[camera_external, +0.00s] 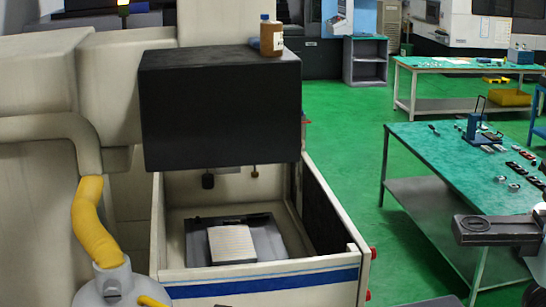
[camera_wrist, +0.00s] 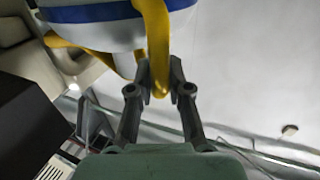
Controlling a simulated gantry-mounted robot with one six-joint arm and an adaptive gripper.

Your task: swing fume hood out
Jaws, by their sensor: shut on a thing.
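The fume hood (camera_external: 103,285) is a light grey cone on a yellow hose (camera_external: 88,215) at the lower left of the external view. Its lower part is cut off by the frame edge. A yellow handle (camera_external: 152,301) shows at its side. In the wrist view the hood (camera_wrist: 115,35) is a pale round body with a blue band at the top. My gripper (camera_wrist: 161,78) is shut on the yellow handle (camera_wrist: 156,35), which hangs down between the fingertips. My gripper does not show in the external view.
A black machine head (camera_external: 220,110) with a brown bottle (camera_external: 271,37) on top hangs over the open work tank (camera_external: 270,265). A pale block (camera_external: 231,245) lies inside the tank. A green-topped bench (camera_external: 440,165) stands to the right. Green floor (camera_external: 350,190) lies clear between.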

